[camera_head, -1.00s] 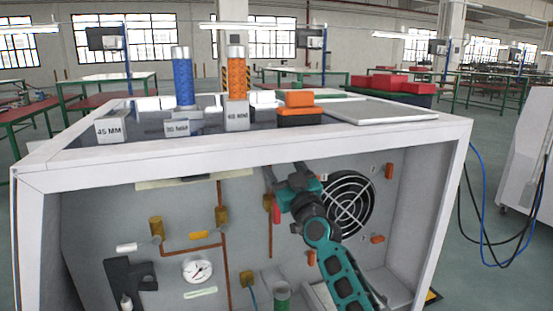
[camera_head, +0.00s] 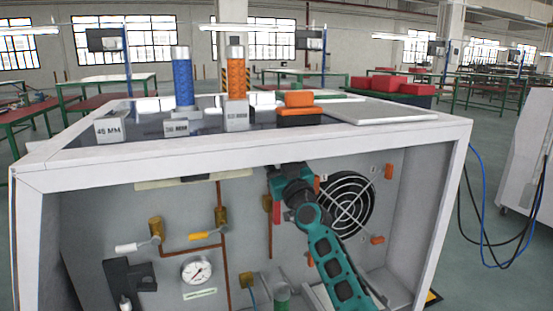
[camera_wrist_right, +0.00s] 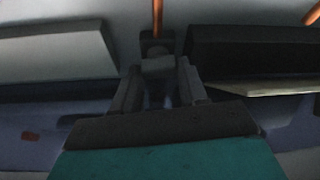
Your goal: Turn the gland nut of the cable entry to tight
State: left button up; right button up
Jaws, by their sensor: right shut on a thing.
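My right gripper (camera_head: 274,178) is inside the white-framed enclosure, at the upper back panel left of the round fan grille; its fingertips cannot be made out in the head view. In the right wrist view its two dark fingers (camera_wrist_right: 159,86) are shut on a small dark grey piece, which I take to be the gland nut (camera_wrist_right: 158,66). A copper-coloured line (camera_wrist_right: 158,16) rises behind that piece. The nut's turn angle cannot be read. My left gripper is not in view.
The fan grille (camera_head: 348,203) is close right of my right arm. The enclosure's top front edge (camera_head: 300,158) lies just above the gripper.

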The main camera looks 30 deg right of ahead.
jog(key=c, duration=0.4)
pick_arm(q)
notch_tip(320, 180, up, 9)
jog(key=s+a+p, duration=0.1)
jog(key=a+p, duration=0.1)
jog(key=p, duration=1)
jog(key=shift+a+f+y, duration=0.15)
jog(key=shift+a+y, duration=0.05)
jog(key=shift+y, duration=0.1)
pick_arm(e)
jog(key=m+g+h, duration=0.1)
jog(key=m+h, duration=0.1)
jog(key=m, duration=0.4)
jog(key=m+g+h, duration=0.2)
jog(key=m+h, duration=0.1)
jog(key=m, duration=0.4)
jog(key=m+g+h, duration=0.2)
jog(key=m, duration=0.4)
jog(key=shift+a+m, duration=0.2)
jog(key=shift+m, duration=0.1)
jog(key=shift+c, duration=0.2)
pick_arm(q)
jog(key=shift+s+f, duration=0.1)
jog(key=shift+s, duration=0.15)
pick_arm(e)
jog(key=o, duration=1.1)
jog(key=shift+c, duration=0.2)
